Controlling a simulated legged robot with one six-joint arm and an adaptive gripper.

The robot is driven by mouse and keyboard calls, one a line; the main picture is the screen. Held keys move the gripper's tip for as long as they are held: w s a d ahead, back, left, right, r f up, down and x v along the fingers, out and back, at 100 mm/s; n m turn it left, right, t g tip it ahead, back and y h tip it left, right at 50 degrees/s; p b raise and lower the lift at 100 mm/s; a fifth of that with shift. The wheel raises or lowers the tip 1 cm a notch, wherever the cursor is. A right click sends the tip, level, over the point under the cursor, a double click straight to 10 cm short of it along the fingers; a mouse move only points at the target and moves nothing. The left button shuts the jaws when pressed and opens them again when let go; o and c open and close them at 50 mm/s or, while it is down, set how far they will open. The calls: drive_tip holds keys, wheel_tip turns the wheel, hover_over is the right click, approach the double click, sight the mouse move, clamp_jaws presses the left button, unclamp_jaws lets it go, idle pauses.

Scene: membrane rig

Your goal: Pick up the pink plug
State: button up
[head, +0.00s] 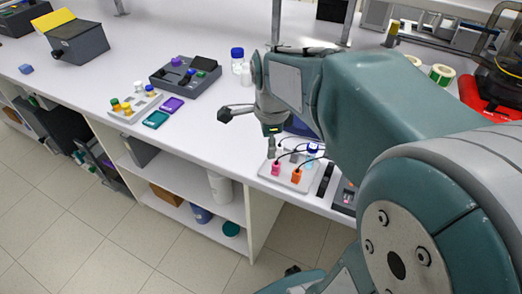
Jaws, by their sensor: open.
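The pink plug (276,169) stands on a small white board (266,172) near the front edge of the bench, with a dark cable at its top. An orange plug (296,176) stands just to its right on the same board. My gripper (246,128) is above and to the left of the pink plug, apart from it. One dark finger sticks out to the left, and the jaws are open with nothing seen between them. My arm hides part of the bench behind the board.
A blue-capped item (312,148) and dark cables are close to the plugs. Dark devices (345,196) lie right of the board. To the left are a vial rack (134,106), teal (156,120) and purple (172,104) trays, and a grey instrument (185,76). Bench between trays and board is clear.

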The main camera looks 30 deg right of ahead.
sight(276, 162)
drive_tip(key=w+d+m, duration=0.1)
drive_tip(key=d+f+m, duration=0.1)
drive_tip(key=m, duration=0.1)
drive_tip(key=w+d+f+m+g, duration=0.1)
drive_tip(key=m, duration=0.1)
drive_tip(key=shift+w+d+f, duration=0.1)
drive_tip(key=shift+w+d, duration=0.2)
drive_tip(key=shift+d+f+m, duration=0.15)
drive_tip(key=shift+d+m, duration=0.15)
drive_tip(key=shift+m, duration=0.2)
drive_tip(key=shift+d+f, duration=0.1)
drive_tip(key=shift+f, duration=0.3)
drive_tip(key=f, duration=0.2)
drive_tip(key=a+f, duration=0.1)
drive_tip(key=f, duration=0.2)
drive_tip(key=shift+a, duration=0.1)
drive_tip(key=f, duration=0.2)
drive_tip(key=d+f, duration=0.1)
drive_tip(key=f, duration=0.2)
drive_tip(key=shift+a, duration=0.1)
drive_tip(key=shift+a, duration=0.1)
drive_tip(key=c, duration=1)
